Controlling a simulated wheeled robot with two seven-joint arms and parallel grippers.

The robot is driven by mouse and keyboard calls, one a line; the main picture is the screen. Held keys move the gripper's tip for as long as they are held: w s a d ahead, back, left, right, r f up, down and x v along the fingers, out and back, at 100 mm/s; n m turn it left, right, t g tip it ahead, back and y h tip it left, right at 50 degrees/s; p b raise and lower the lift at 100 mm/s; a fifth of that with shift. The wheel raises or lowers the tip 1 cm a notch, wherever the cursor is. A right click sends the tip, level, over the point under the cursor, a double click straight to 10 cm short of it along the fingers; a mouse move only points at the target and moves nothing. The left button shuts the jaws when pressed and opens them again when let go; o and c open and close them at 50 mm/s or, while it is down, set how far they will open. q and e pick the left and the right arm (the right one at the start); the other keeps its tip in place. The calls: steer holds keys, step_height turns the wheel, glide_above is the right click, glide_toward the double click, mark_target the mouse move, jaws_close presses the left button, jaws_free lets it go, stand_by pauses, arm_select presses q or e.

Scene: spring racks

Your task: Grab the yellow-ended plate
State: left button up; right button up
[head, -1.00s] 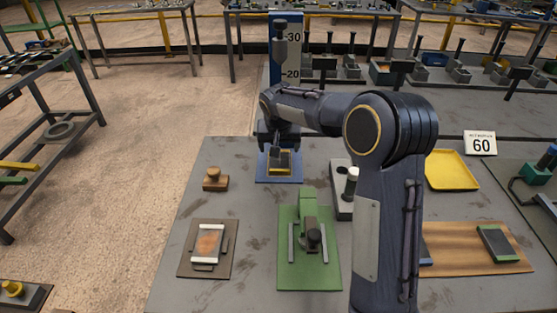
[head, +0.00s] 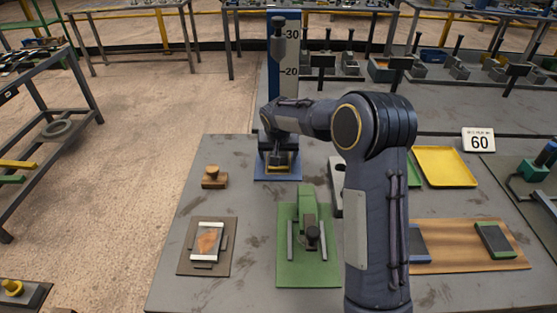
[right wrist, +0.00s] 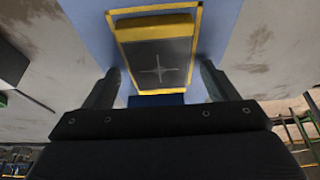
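The yellow-ended plate (right wrist: 158,60) is dark grey with a scribed cross and yellow at both ends. It lies in a yellow outline on the blue base (right wrist: 215,25) of a tall scale stand. In the head view the base (head: 262,172) is at the back of the table, and the plate is mostly hidden by my right gripper (head: 278,160). In the right wrist view my right gripper (right wrist: 157,85) is open, its fingers apart on either side of the plate's near end. No grip on the plate shows. My left gripper is not in view.
The scale column (head: 291,60) stands right behind my gripper. A yellow tray (head: 445,168) and a wooden board (head: 460,235) with blue-ended and green-ended plates are right.

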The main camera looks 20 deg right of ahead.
steer(key=c, duration=1.4)
steer(key=shift+c, duration=1.4)
steer(key=shift+r, duration=0.15)
